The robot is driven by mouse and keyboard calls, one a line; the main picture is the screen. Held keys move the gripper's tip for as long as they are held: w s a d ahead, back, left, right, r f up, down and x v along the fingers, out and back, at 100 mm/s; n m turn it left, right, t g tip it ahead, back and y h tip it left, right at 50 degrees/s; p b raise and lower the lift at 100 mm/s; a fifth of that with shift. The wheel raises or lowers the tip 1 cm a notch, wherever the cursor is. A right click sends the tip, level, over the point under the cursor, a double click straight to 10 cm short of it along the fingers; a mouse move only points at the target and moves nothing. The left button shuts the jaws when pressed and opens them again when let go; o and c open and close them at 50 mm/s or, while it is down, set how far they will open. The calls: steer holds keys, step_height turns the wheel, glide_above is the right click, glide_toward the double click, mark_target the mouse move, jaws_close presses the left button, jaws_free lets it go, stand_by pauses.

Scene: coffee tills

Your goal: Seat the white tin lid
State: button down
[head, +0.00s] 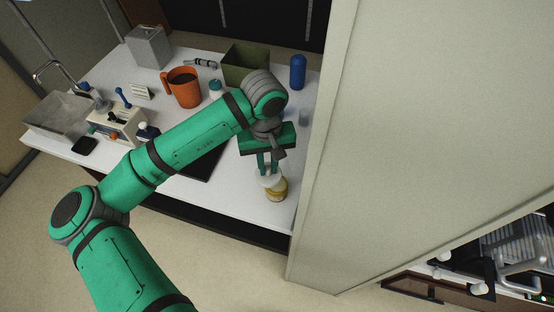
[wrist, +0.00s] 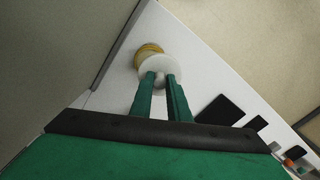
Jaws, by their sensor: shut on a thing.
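The white tin lid (head: 271,180) is a pale round disc with a knob on top. It also shows in the wrist view (wrist: 160,63). My gripper (head: 267,168) points down and is shut on the lid's knob; its two green fingers (wrist: 160,80) stand either side of it. The yellow tin (head: 277,193) stands upright at the front right of the white counter, just under the lid. In the wrist view the tin (wrist: 147,51) shows past the lid's upper left edge, so the two look offset. The lid hides most of the tin's mouth; I cannot tell whether they touch.
A tall pale wall (head: 400,120) rises close to the right of the counter. An orange mug (head: 184,90), olive bin (head: 245,66) and blue bottle (head: 298,72) stand further back. A black slab (head: 205,162) lies left of my gripper, partly under my arm.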

mark_target(277, 175)
steer(key=shift+d+r+m, duration=0.2)
steer(key=shift+d, duration=0.4)
steer(key=shift+d+r+m, duration=0.15)
steer(key=shift+d+m, duration=0.05)
steer(key=shift+d, duration=0.4)
steer(key=shift+r+m, duration=0.1)
steer(key=shift+m, duration=0.8)
steer(key=shift+a+f, duration=0.1)
steer(key=shift+f, duration=2.2)
steer(key=shift+s+f, duration=0.1)
steer(key=shift+f, duration=0.2)
steer(key=shift+f, duration=0.3)
steer(key=shift+f, duration=0.45)
